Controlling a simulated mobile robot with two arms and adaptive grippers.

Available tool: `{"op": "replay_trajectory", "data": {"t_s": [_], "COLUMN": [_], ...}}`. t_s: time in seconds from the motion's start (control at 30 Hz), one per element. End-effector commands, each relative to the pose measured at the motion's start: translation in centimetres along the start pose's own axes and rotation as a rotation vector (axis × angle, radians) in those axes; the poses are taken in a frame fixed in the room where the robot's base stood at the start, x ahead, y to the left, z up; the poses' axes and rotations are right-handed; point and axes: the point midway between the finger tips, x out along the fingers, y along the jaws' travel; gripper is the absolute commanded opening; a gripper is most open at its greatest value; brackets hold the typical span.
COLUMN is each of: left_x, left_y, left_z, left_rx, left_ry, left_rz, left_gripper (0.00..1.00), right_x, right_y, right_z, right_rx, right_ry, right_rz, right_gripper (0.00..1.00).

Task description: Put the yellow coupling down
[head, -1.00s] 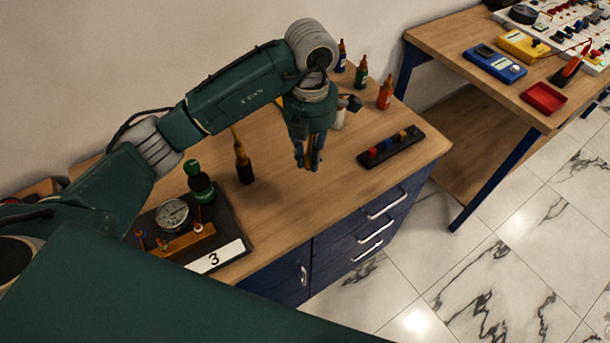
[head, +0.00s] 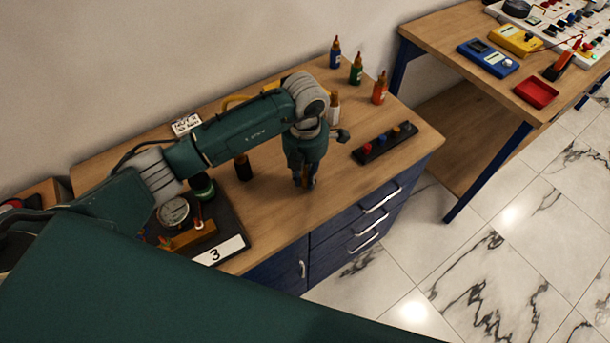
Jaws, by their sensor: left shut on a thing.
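My left gripper (head: 304,180) points straight down, low over the middle of the wooden bench top (head: 275,215). It is shut on a small yellow-brown piece, which I take for the yellow coupling (head: 305,178). The fingers hide most of it, and I cannot tell whether it touches the bench. My right gripper is not in view.
A black rack (head: 384,144) with small coloured pieces lies to the right of the gripper. A gauge (head: 173,211) on a dark base marked 3 stands at left. Bench space around the gripper is clear.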

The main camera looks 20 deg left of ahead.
Motion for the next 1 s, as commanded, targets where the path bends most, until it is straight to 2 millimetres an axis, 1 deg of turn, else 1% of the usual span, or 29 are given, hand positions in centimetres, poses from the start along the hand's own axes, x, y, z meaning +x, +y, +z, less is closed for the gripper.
{"op": "replay_trajectory", "data": {"t_s": [0.07, 0.1, 0.17, 0.43, 0.53, 0.6, 0.67, 0.77, 1.0], "left_x": [0.4, 0.3, 0.2, 0.2, -0.3, -0.7, -1.6, -3.6, -8.8], "left_y": [0.0, 0.0, 0.0, 0.0, 0.0, 0.1, 0.1, 0.1, 0.1], "left_z": [0.0, 0.0, 0.0, 0.0, 0.0, 0.1, 0.2, 0.2, 0.1], "left_rx": [0.000, 0.000, 0.000, 0.000, 0.000, 0.000, 0.000, 0.000, 0.000], "left_ry": [0.000, 0.000, 0.000, 0.000, 0.000, -0.002, -0.005, -0.006, -0.005], "left_rz": [0.000, 0.000, 0.000, 0.000, 0.000, 0.001, 0.002, 0.003, 0.003], "left_gripper": [0.00, 0.23, 0.35, 0.36, 0.36, 0.36, 0.36, 0.36, 0.36], "right_x": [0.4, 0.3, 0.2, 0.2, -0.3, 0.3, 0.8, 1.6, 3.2], "right_y": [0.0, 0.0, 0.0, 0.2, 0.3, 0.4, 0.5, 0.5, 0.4], "right_z": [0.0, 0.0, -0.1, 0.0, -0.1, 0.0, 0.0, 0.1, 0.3], "right_rx": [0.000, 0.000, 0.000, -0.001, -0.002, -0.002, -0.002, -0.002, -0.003], "right_ry": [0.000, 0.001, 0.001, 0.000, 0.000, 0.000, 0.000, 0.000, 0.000], "right_rz": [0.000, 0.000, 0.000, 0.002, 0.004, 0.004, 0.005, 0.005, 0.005], "right_gripper": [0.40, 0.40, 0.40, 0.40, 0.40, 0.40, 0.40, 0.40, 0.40]}}
